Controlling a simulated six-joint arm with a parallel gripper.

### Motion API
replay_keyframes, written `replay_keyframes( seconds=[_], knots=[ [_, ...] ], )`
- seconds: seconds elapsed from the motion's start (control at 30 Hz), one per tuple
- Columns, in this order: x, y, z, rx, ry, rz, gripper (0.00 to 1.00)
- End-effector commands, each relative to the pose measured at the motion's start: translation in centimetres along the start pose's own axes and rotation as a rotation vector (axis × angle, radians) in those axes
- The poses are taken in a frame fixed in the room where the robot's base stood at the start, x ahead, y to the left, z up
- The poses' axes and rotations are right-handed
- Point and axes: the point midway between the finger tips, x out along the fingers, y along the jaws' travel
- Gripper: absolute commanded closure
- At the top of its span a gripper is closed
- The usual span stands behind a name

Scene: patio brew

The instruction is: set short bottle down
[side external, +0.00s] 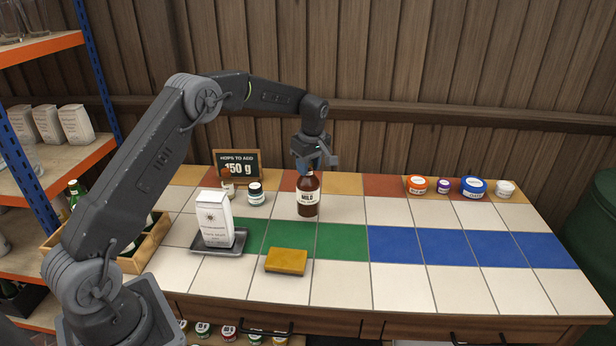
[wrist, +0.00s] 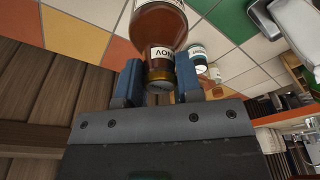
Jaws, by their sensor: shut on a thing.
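The short brown bottle (side external: 308,197) with a white label reading MILD is upright over the tiled counter, near its back middle. My gripper (side external: 308,172) is above it, shut on its neck. In the wrist view the bottle (wrist: 158,25) lies between the two blue fingers of my gripper (wrist: 160,75), its neck label and cap showing. The bottle's base is at or very close to the tiles; I cannot tell whether it touches.
Two small jars (side external: 256,194) and a 150 g sign (side external: 238,166) stand left of the bottle. A white packet (side external: 214,217) on a dark tray (side external: 238,244) and a yellow sponge (side external: 286,261) are nearer. Several lidded tubs (side external: 473,187) stand back right. The blue tiles (side external: 440,246) are clear.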

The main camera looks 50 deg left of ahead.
Motion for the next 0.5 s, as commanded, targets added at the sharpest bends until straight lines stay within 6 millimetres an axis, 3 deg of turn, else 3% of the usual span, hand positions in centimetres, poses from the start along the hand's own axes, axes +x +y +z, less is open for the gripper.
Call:
replay_keyframes(
  seconds=[0.23,0.5],
  knots=[
    [3.1,0.0,0.4,0.0,0.001,0.001,1.0],
    [3.4,0.0,0.5,-0.001,0.001,0.003,1.0]
  ],
)
